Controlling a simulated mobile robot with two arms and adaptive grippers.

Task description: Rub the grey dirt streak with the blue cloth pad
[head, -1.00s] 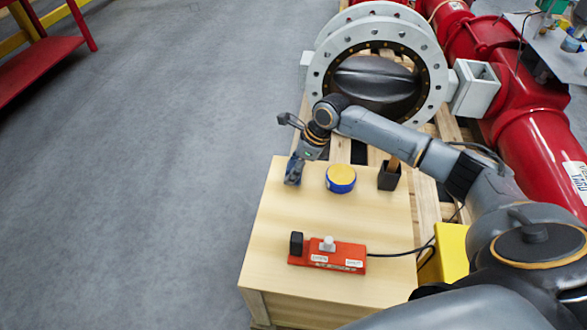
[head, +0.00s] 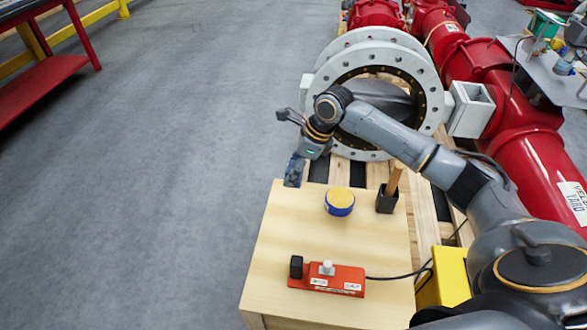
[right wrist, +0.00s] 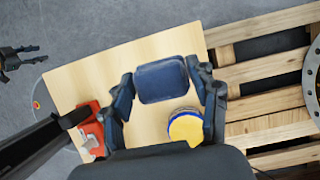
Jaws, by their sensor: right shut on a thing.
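The blue cloth pad (right wrist: 161,80) is between the fingers of my right gripper (right wrist: 166,84) in the right wrist view. The gripper is shut on it. In the head view my right gripper (head: 294,172) hangs by the far left corner of the wooden box, apparently above its top. The pad is hard to tell from the bluish fingers there. I cannot make out the grey dirt streak in either view. The large valve, with a pale flange (head: 326,92) and a dark disc (head: 385,98), stands behind the gripper. My left gripper (right wrist: 38,54) shows small at the left edge of the wrist view, apparently open.
On the wooden box (head: 262,270) stand a yellow-topped blue tin (head: 340,202), a black holder (head: 386,203) with a wooden handle, and a red control box (head: 335,280) with a cable. Red pipes (head: 545,165) run along the right. Open grey floor lies left.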

